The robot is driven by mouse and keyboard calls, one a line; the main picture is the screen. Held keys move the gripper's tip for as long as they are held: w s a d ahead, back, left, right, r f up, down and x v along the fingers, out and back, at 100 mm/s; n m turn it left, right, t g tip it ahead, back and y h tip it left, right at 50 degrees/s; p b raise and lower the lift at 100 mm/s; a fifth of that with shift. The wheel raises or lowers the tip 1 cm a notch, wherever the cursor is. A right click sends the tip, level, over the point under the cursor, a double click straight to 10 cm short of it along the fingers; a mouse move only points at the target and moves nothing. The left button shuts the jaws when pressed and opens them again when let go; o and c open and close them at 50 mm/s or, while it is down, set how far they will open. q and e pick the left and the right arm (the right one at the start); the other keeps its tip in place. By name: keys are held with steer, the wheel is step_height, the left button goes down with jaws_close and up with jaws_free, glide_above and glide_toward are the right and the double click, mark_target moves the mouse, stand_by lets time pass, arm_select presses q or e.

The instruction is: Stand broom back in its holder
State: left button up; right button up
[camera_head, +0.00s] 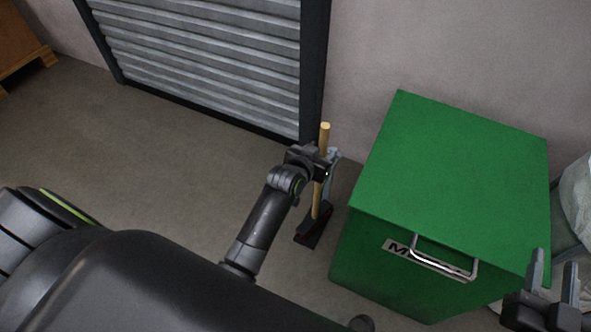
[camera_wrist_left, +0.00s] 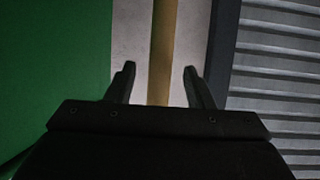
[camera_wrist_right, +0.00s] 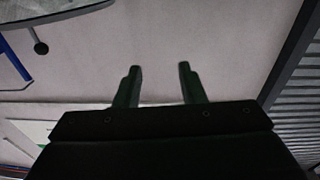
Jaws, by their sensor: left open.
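The broom's wooden stick (camera_head: 324,133) stands nearly upright near the wall, between the shutter and the green box. Its lower end meets a dark block with reddish edges (camera_head: 314,233) on the floor; I cannot tell whether this is the broom head or the holder. My left gripper (camera_head: 331,163) is open at the stick's upper part. In the left wrist view, the stick (camera_wrist_left: 161,40) runs between the two spread fingers, with gaps on both sides. My right gripper (camera_head: 554,270) is open and empty in front of the green box; its spread fingers also show in the right wrist view (camera_wrist_right: 157,70).
The large green box (camera_head: 450,170) with a metal handle stands close to the right of the broom. A grey roller shutter (camera_head: 200,60) is behind at left. A pale bag (camera_head: 577,195) is at the right edge. The floor left of my left arm is clear.

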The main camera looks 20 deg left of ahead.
arm_select(q)
steer(key=p+v, duration=0.1)
steer(key=v, duration=0.1)
steer(key=shift+s+r, duration=0.2)
steer(key=shift+s, duration=0.05)
steer(key=v, duration=0.2)
steer(key=shift+s+r+p, duration=0.15)
steer(key=shift+s+p, duration=0.15)
steer(key=shift+p, duration=0.05)
steer(key=p+v, duration=0.2)
steer(key=v, duration=0.7)
arm_select(e)
steer(key=s+a+f+g+y, duration=0.3)
steer(key=s+f+g, duration=1.1)
steer(key=f, duration=0.4)
steer(key=shift+s+a+f+m+g, duration=0.2)
steer(key=shift+f+m+g, duration=0.1)
steer(key=shift+f+m, duration=0.1)
arm_select(q)
steer(key=shift+s+r, duration=0.1)
steer(key=shift+s, duration=0.05)
